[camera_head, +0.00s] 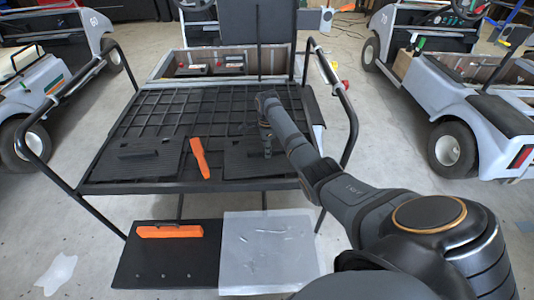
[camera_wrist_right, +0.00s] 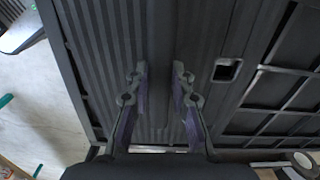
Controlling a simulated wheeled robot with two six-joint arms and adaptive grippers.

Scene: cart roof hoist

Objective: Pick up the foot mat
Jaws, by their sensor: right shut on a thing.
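A black ribbed foot mat (camera_head: 240,165) lies on the right part of the cart's dark grid deck in the head view. In the right wrist view the ribbed mat (camera_wrist_right: 115,60) fills the middle, with a small rectangular slot to its right. My right gripper (camera_head: 267,146) reaches down onto this mat. In the wrist view its two fingers (camera_wrist_right: 160,85) are shut on a raised part of the mat, which is hard to make out between them. A second dark mat (camera_head: 135,163) lies on the left of the deck. My left gripper is out of view.
An orange tool (camera_head: 200,157) lies between the mats. Below the deck are a black board (camera_head: 150,265) with an orange bar (camera_head: 170,231) and a pale sheet (camera_head: 268,255). Black side rails (camera_head: 350,120) flank the deck. Other carts (camera_head: 450,100) stand left and right.

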